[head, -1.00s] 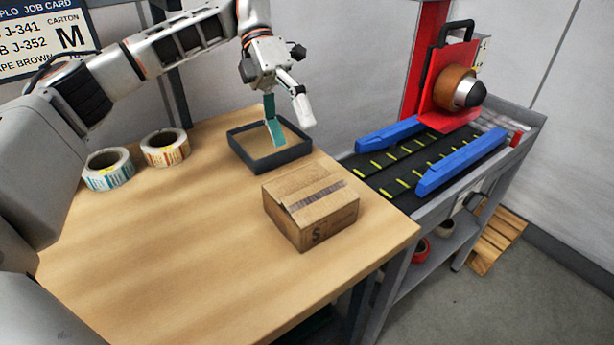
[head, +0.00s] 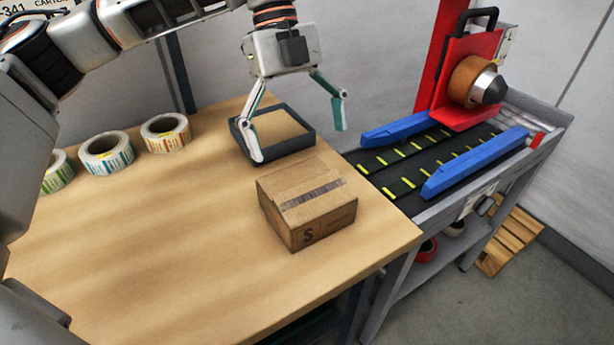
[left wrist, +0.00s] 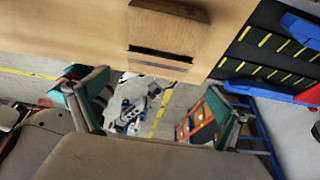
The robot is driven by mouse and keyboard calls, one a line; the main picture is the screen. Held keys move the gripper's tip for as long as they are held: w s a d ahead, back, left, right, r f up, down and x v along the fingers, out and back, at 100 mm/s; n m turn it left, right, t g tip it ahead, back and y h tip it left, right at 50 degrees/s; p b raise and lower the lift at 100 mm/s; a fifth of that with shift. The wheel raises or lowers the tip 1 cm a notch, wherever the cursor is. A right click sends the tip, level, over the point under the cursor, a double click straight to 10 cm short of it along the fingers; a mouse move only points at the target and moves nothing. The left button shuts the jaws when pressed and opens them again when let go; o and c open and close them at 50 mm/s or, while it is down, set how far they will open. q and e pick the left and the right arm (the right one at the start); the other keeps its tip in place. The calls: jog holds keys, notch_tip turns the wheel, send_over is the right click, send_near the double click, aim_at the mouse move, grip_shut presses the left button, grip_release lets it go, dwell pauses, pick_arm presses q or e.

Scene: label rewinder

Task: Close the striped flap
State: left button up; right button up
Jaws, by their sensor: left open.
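A small brown cardboard box (head: 300,215) marked S stands on the wooden table. Its top carries a dark striped band, the striped flap (head: 312,193), which looks nearly flat; I cannot tell whether it is fully down. My left gripper (head: 297,130) is open and empty, fingers pointing down and spread wide, above and behind the box near the dark tray. In the left wrist view the box (left wrist: 172,28) lies at the top centre with a dark band, beyond the open fingers (left wrist: 158,85). My right gripper is not in view.
A dark-rimmed tray (head: 308,149) sits behind the box. Several label rolls (head: 107,154) stand at the table's left back. A conveyor with blue rails (head: 475,162) and a red rewinder (head: 455,110) stands to the right. The table left of and before the box is clear.

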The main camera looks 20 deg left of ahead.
aim_at(312, 191)
pick_arm(q)
jog(key=b+x, duration=0.1)
jog(key=x, duration=0.6)
jog(key=shift+s+d+f, duration=0.1)
jog(key=shift+f, duration=0.25)
jog(key=c, duration=0.8)
